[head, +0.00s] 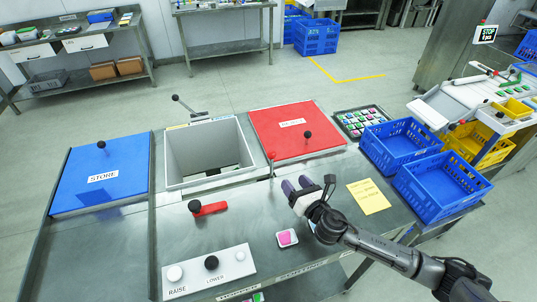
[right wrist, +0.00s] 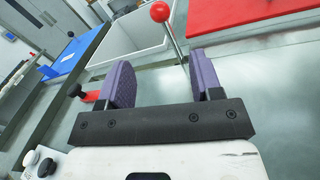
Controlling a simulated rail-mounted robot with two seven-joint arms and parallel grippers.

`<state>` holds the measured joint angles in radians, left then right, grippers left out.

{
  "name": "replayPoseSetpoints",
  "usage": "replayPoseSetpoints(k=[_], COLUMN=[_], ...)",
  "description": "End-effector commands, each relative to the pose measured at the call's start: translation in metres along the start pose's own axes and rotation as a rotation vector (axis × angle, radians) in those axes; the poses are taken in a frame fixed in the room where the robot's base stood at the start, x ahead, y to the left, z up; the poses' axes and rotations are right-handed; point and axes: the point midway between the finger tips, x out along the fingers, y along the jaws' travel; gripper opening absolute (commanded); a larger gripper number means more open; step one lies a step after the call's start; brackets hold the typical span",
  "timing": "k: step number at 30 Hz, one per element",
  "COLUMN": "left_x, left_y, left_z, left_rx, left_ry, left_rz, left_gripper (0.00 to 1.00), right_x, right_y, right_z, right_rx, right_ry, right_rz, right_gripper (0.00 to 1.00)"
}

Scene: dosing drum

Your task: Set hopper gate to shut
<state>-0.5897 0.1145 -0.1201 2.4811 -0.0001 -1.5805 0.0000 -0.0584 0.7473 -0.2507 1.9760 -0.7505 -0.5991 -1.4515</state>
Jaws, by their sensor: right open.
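A grey open hopper (head: 208,150) is set in the bench between a blue STORE lid and a red lid. An upright lever with a red ball knob (head: 272,156) stands at its front right corner; the ball also shows in the right wrist view (right wrist: 160,12). A black-handled lever (head: 184,104) sits at the hopper's back left. I cannot tell which lever works the gate. My right gripper (head: 297,185), with purple fingers, is open and empty just in front of the red-knobbed lever. In the right wrist view (right wrist: 161,82) the rod appears beyond the fingers, between them. My left gripper is not in view.
The blue STORE lid (head: 85,180) and red lid (head: 310,125) have black knobs. A red handle (head: 210,208) lies in front of the hopper. A RAISE/LOWER button box (head: 238,268) and small pink item (head: 287,237) are at the front. Blue crates (head: 437,183) stand right.

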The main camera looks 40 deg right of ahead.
Motion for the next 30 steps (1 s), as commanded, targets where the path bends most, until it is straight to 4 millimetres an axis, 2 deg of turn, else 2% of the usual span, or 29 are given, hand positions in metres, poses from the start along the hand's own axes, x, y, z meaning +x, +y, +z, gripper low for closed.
replayPoseSetpoints(k=[5,8,21,30], left_x=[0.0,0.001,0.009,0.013], left_y=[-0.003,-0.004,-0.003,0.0], left_z=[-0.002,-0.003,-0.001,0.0], left_rx=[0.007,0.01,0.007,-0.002], left_ry=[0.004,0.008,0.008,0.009], left_rz=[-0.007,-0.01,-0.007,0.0], left_gripper=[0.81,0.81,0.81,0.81], right_x=[0.004,0.014,0.091,0.128], right_y=[0.0,0.0,0.0,0.0], right_z=[0.0,0.0,0.0,0.0], right_rx=[-0.069,-0.074,-0.071,-0.071], right_ry=[-0.001,-0.001,-0.001,0.0], right_rz=[0.0,-0.001,-0.003,-0.002], right_gripper=[0.59,0.59,0.59,0.59])
